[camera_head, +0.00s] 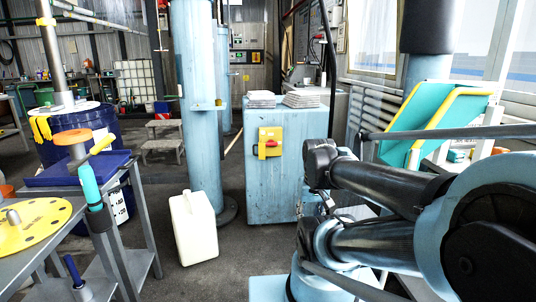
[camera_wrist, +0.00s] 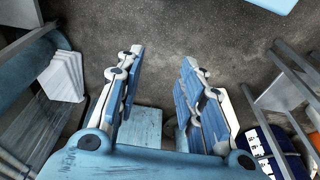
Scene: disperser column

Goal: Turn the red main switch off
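The red main switch (camera_head: 271,143) sits on a yellow plate (camera_head: 264,133) on the front of a light blue cabinet (camera_head: 285,190), near its top left. It is small in the head view, and I cannot tell its exact turn position. I do not make out the switch in the wrist view. My gripper (camera_wrist: 162,58) shows in the wrist view with its two fingers spread apart and nothing between them, over grey floor. In the head view my arm reaches in from the right, and I cannot make out the fingers there.
A blue column (camera_head: 195,90) stands left of the cabinet, with a cream canister (camera_head: 194,228) on the floor before it. Paper stacks (camera_head: 303,98) lie on the cabinet. A grey table (camera_head: 45,235) and dark blue drum (camera_head: 85,130) are at left. Floor shows between canister and cabinet.

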